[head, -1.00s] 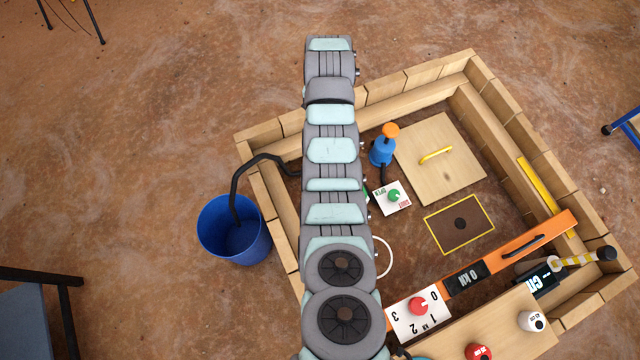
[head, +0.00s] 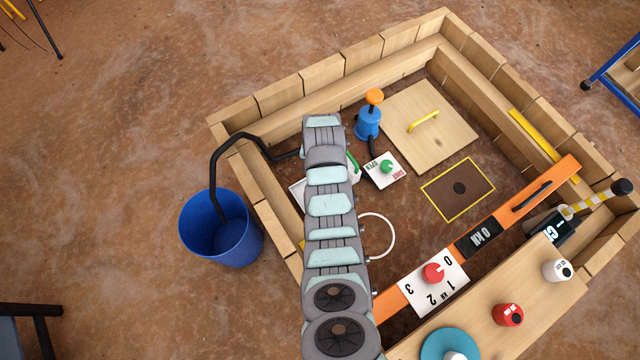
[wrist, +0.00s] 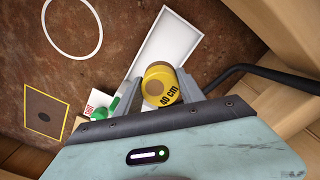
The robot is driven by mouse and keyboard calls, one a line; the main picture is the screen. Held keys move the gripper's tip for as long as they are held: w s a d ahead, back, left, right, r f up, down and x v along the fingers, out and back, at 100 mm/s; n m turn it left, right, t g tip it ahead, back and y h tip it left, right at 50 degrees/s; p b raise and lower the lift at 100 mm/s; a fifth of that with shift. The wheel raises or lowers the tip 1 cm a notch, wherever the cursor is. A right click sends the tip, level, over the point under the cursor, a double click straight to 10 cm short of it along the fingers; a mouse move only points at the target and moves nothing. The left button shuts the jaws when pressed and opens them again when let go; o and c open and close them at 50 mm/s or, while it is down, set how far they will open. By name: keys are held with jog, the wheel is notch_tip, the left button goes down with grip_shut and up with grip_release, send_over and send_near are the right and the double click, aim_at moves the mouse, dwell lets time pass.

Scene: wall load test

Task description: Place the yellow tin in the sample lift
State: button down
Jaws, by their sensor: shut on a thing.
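The yellow tin (wrist: 158,88), marked "40 cm", is between the two fingers of my gripper (wrist: 161,84) in the wrist view. My gripper is shut on it. Behind the tin in that view lies a long white tray-like frame (wrist: 172,42), and the tin overlaps its near end; I cannot tell the height between them. In the head view my arm hides the gripper and the tin, and only an edge of the white frame (head: 297,194) shows left of the arm. No label marks the sample lift, so I cannot tell whether this frame is it.
A wooden-walled pit (head: 290,96) surrounds the area. A black bent pipe (head: 214,160) crosses its left wall to a blue bucket (head: 222,228). A blue pump (head: 368,122), green-knob panel (head: 386,170), white ring (head: 390,238) and orange beam (head: 470,245) are nearby.

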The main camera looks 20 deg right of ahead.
notch_tip(320, 180, down, 8)
jog(key=b, duration=0.2)
jog(key=shift+b, duration=0.35)
jog(key=shift+f+b, duration=1.35)
jog(key=shift+f, duration=0.4)
jog(key=shift+f, duration=0.15)
jog(key=c, duration=0.7)
grip_release()
notch_tip(320, 180, up, 12)
jog(key=p, duration=0.6)
jog(key=shift+w+f, duration=0.1)
jog(key=shift+r, duration=0.25)
